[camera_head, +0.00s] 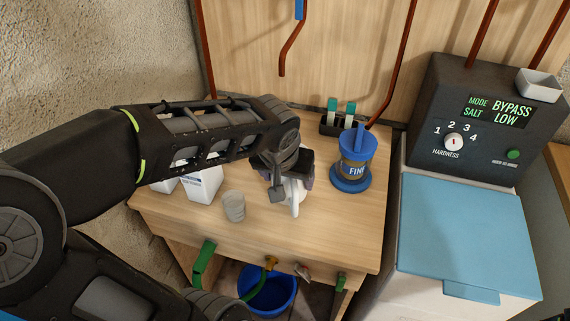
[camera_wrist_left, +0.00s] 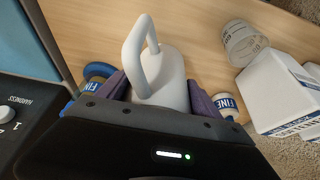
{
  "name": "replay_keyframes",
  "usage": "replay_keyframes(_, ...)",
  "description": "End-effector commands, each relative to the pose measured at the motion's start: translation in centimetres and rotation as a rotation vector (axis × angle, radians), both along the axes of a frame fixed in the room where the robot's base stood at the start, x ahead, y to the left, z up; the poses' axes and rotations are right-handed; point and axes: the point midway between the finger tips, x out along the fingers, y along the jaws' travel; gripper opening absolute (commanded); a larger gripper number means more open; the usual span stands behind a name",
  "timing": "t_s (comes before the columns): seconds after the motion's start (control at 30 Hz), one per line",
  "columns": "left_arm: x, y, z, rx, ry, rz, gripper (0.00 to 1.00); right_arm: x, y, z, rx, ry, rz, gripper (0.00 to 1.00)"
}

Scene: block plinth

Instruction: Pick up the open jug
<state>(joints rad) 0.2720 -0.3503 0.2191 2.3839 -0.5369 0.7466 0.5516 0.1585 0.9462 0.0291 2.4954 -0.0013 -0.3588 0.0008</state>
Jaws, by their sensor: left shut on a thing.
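The white open jug (camera_head: 295,196) is at the middle of the wooden bench top, mostly hidden by my left gripper (camera_head: 289,180) in the head view. Its handle points toward the front of the bench. In the left wrist view the jug (camera_wrist_left: 168,78) sits between the two purple fingers of my left gripper (camera_wrist_left: 160,96), with the looped handle toward the upper left. The gripper is shut on the jug's body. I cannot tell whether its base touches the bench. My right gripper is not in view.
A clear cup (camera_head: 234,206) and a white carton (camera_head: 205,185) stand left. Green-topped vials in a black rack (camera_head: 341,122) are behind. A softener unit (camera_head: 465,120) is at right; a blue bucket (camera_head: 268,290) is below.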

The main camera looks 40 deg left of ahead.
Motion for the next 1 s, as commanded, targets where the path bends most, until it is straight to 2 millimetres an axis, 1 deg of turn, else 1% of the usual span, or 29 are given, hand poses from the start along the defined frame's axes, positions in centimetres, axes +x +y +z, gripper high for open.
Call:
replay_keyframes(0.2,-1.9,-1.9,0.0,0.0,-0.003,-0.001,0.18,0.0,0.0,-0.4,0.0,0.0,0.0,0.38)
replay_keyframes(0.4,-3.2,-3.1,0.0,0.0,-0.001,0.0,0.18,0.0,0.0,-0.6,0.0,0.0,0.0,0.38)
replay_keyframes(0.7,-4.3,-4.1,0.0,0.001,-0.001,-0.001,0.18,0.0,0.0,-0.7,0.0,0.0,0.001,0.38)
replay_keyframes(1.0,-4.5,-4.3,0.0,0.0,-0.001,0.0,0.18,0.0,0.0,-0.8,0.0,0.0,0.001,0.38)
